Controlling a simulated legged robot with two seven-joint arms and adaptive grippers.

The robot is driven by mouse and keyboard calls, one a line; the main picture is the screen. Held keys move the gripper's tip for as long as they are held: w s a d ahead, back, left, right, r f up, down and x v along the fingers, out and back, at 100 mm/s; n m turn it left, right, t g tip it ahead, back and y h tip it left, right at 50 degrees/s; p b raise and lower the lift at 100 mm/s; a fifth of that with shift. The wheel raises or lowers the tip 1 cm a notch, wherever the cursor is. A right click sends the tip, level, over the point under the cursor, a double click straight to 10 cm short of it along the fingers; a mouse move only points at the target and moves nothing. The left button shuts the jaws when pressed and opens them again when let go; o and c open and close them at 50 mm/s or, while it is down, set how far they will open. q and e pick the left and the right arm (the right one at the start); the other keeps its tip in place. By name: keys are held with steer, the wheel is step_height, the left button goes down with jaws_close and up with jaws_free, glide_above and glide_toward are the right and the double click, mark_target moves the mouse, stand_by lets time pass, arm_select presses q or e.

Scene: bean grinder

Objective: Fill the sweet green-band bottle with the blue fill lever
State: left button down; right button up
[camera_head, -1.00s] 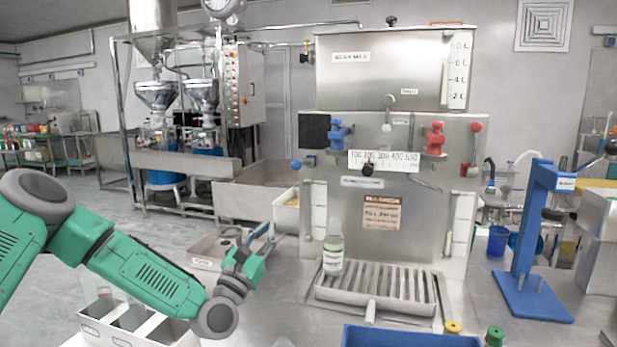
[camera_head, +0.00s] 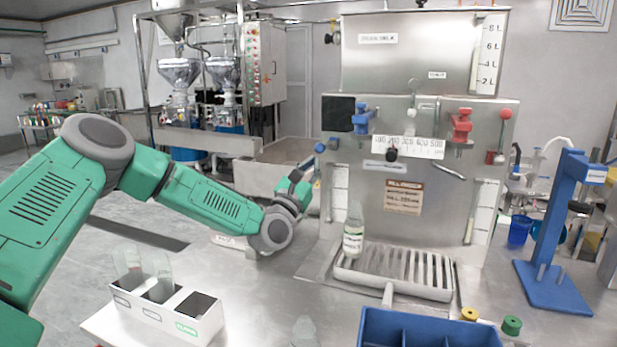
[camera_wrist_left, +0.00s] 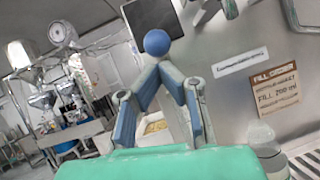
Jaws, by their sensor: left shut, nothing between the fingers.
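The blue fill lever's round blue knob (camera_head: 320,147) sticks out at the left side of the steel filling machine. It shows larger in the left wrist view (camera_wrist_left: 156,42). My left gripper (camera_head: 311,174) is shut and empty, its fingertips just below the knob; I cannot tell whether they touch it. In the left wrist view its fingers (camera_wrist_left: 157,68) meet under the knob. The bottle with a green-marked label (camera_head: 353,240) stands upright at the left end of the drip tray (camera_head: 440,292), below the blue valve (camera_head: 361,120). My right gripper is not in view.
A red valve (camera_head: 461,127) and red knob (camera_head: 505,114) are on the machine's right. A white divided box (camera_head: 170,318) with clear bottles is at front left. A blue bin (camera_head: 430,330), caps (camera_head: 511,325) and a blue press (camera_head: 555,230) are at front and right.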

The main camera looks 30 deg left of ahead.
arm_select(q)
steer(key=shift+w+r, duration=0.1)
steer(key=shift+r, duration=0.05)
steer(key=shift+r, duration=0.1)
